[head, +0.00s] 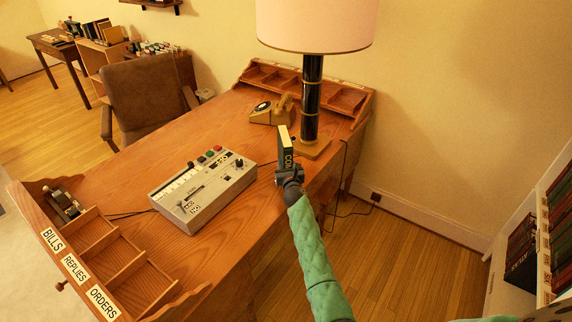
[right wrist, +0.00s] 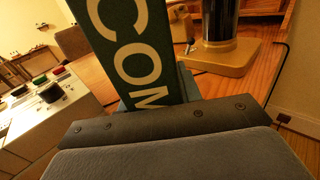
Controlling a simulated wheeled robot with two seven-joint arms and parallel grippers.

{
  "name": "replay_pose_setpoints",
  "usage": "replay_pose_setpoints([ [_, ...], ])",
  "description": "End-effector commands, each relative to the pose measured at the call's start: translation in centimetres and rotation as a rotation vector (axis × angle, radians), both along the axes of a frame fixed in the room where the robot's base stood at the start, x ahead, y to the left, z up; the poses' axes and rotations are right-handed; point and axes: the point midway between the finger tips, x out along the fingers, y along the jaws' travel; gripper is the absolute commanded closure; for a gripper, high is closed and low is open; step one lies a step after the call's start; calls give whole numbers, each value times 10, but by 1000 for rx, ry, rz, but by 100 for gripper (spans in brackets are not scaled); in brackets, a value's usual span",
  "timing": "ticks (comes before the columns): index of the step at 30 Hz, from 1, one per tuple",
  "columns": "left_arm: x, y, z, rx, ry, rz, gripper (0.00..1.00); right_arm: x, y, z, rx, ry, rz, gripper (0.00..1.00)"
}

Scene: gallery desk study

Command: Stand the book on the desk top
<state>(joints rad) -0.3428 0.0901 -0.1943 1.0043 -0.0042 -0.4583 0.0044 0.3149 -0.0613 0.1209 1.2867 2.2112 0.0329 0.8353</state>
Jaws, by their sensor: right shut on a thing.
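A dark green book (head: 286,150) with pale lettering is held upright in my right gripper (head: 289,175), over the right-hand edge of the wooden desk top (head: 240,113). In the right wrist view the book (right wrist: 130,50) rises out of the gripper (right wrist: 165,125), with large letters reading "COM" on it. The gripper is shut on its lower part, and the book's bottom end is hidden. I cannot tell whether the book touches the desk. My left gripper is not in view.
A grey control box (head: 203,190) sits to the left. Label trays (head: 100,255) line the front left. Bare wood lies between the box and the telephone. A bookcase (head: 545,235) stands at right.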

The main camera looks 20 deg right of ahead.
Motion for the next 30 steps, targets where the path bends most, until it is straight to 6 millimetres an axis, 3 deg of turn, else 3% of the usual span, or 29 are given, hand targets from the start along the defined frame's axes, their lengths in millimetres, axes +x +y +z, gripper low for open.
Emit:
replay_pose_setpoints([
  [5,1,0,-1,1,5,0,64,1,0,0,0,-3,1,100],
  [6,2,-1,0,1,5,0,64,0,0,-2,0,0,0,62],
  [9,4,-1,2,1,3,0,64,0,0,-2,0,0,0,44],
  [20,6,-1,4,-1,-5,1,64,0,0,1,0,0,0,44],
  [30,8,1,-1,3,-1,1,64,-42,4,-2,-2,0,0,44],
])
